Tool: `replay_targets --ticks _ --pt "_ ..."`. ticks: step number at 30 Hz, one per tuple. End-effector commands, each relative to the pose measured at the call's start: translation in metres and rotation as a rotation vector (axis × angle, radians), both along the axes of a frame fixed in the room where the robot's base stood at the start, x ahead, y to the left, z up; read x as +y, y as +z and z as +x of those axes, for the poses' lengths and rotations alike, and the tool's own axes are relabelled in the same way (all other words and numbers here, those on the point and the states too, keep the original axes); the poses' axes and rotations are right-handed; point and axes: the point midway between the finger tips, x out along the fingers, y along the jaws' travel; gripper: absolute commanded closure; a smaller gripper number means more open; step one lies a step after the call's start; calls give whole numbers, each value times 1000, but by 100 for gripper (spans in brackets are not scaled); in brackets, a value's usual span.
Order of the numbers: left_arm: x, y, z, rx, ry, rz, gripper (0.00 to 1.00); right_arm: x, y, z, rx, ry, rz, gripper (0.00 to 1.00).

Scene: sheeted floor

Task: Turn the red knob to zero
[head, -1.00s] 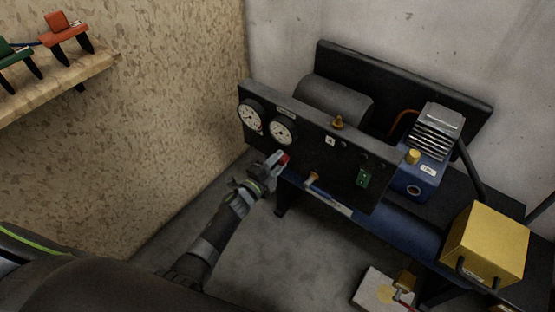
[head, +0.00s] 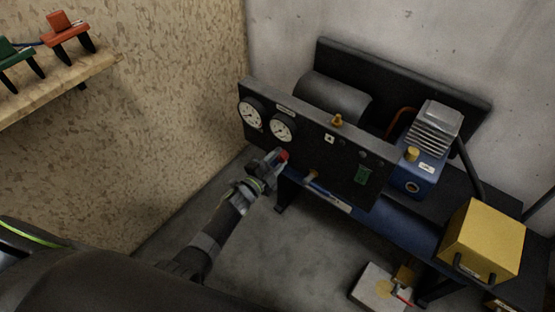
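The red knob (head: 284,155) is on the front of the black panel (head: 318,160), just below the right one of two round white gauges (head: 281,129). My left gripper (head: 276,160) is at the knob, with its fingers around or against it. The fingers hide part of the knob, and its marking cannot be read. The fingers look closed on the knob, though they are small in the view. The other gauge (head: 250,114) is at the panel's left end. The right gripper is not in view.
The panel belongs to a compressor with a blue tank (head: 385,224). A yellow box (head: 483,238) stands at the right. A wooden shelf (head: 60,82) is on the left wall.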

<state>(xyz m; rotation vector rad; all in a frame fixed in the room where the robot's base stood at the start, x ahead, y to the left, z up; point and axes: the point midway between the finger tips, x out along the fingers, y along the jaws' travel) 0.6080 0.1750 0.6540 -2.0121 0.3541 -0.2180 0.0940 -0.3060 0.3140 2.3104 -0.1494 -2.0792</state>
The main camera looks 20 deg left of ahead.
Motion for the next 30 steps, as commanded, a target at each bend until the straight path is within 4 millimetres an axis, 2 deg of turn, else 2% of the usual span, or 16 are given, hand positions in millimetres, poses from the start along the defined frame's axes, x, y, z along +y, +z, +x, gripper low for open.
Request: replay_targets --ticks 1,4,5,13,17,23,30 --pt "0 -1 -1 3 1 0 59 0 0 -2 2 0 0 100" --pt "0 -1 -1 1 0 0 45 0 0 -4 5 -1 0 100" --pt "0 -1 0 1 0 0 45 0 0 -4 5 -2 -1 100" --pt "0 0 -1 0 0 1 45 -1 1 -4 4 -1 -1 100" --pt "3 0 -9 1 0 1 45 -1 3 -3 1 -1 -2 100" --pt "16 0 -43 3 3 2 45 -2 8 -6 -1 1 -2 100" --pt "35 -1 -95 3 1 3 45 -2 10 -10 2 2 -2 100"
